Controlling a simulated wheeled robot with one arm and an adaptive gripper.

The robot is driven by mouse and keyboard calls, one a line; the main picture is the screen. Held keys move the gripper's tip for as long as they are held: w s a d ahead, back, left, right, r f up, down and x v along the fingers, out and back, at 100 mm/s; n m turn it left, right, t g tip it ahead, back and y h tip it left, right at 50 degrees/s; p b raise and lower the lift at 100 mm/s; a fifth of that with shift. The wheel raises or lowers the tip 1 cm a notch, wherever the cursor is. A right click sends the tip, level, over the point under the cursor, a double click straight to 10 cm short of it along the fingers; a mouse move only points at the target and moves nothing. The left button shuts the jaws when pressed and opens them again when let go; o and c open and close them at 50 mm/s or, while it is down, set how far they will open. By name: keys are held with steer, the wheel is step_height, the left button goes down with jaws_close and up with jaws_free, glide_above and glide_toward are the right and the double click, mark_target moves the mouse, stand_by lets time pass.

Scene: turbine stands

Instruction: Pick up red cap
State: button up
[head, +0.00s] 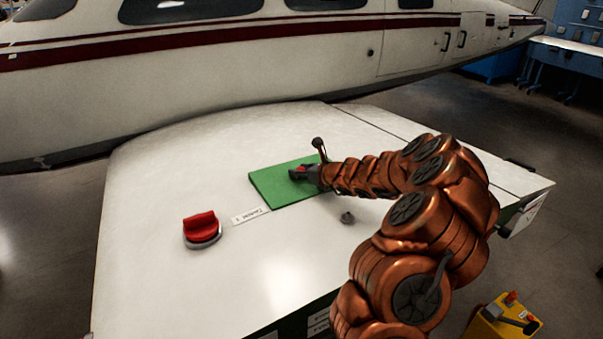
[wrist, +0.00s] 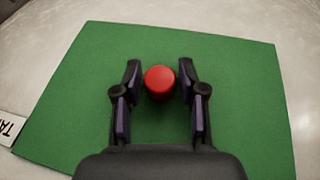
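The red cap (wrist: 159,82) is a small round red piece on the green mat (wrist: 242,105). In the wrist view it lies between the two fingers of my gripper (wrist: 159,80), near the fingertips. The fingers stand open on either side of it, with a narrow gap on each side.
A red-topped piece with a grey base (head: 202,229) stands on the white surface (head: 150,200), left of the mat. A white label (head: 249,216) lies beside the mat. A small grey part (head: 347,217) sits near my arm. An aircraft body (head: 220,70) rises behind.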

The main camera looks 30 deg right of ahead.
mark_target(301, 169)
steer(key=c, duration=0.5)
steer(key=shift+r, duration=0.15)
steer(key=shift+r, duration=1.55)
steer(key=shift+s+r+b, duration=0.1)
steer(key=shift+s+b, duration=0.15)
steer(key=shift+b, duration=0.05)
steer(key=shift+s+a, duration=0.35)
steer(key=shift+s, duration=0.3)
steer(key=s+a+b, duration=0.1)
steer(key=s, duration=0.3)
steer(key=s+a+r+b, duration=0.1)
steer(key=s+a, duration=0.1)
steer(key=s, duration=0.3)
steer(key=s+a+b, duration=0.1)
steer(key=s, duration=0.3)
steer(key=shift+s+a+r, duration=0.15)
steer(key=shift+a+r, duration=0.1)
steer(key=shift+a, duration=0.1)
